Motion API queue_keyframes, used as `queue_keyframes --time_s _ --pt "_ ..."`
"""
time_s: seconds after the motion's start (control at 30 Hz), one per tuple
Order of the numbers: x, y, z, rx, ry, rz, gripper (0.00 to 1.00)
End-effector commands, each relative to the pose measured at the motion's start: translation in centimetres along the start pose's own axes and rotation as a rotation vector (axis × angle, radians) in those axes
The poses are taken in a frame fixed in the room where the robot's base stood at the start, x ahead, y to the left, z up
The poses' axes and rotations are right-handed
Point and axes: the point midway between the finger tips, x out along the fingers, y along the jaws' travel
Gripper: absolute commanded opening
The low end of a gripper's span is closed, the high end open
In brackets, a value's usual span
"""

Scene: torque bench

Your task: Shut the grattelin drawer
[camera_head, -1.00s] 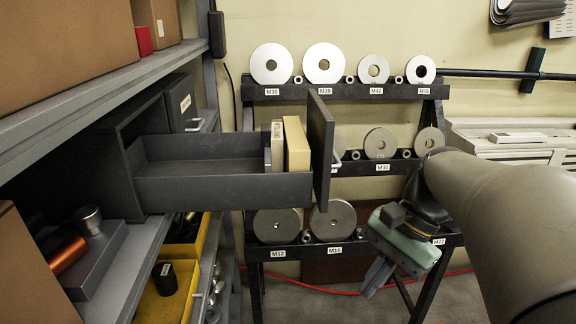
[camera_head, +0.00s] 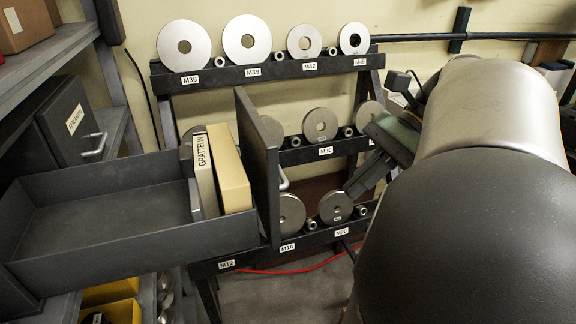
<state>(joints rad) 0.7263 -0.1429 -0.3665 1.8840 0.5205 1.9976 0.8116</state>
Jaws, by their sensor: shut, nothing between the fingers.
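A dark grey drawer (camera_head: 130,247) stands pulled out from the shelving at the left. Its upright front panel (camera_head: 258,165) faces right, with a pale handle (camera_head: 283,180) partly visible on its outer side. Inside, near the front, a pale block (camera_head: 205,172) reads GRATTELIN, beside a yellowish block (camera_head: 231,170). The rest of the drawer floor is bare. My gripper (camera_head: 352,188) is shut and empty, to the right of the handle and apart from it in the picture, before the rack. My arm hides part of the right side.
A closed drawer with a label and handle (camera_head: 76,122) sits in the shelving behind. A black rack (camera_head: 270,70) with several metal discs stands behind the drawer front and gripper. Yellow bins (camera_head: 112,292) are below the drawer. A red cable (camera_head: 300,268) lies on the floor.

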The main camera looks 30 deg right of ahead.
Motion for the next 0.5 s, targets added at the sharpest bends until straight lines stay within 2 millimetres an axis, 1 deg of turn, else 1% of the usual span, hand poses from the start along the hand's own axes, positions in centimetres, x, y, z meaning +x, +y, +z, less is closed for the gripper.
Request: queue_keyframes --time_s 0.03,0.1,0.4,0.5 --pt "1.4 0.1 -0.5 -0.001 0.001 0.0 0.0" --pt "2.4 0.1 0.0 -0.001 -0.001 0.002 0.0" --pt "8.7 0.1 0.0 0.001 0.0 0.003 0.0" --pt "9.7 0.1 1.4 -0.003 0.002 0.001 0.0"
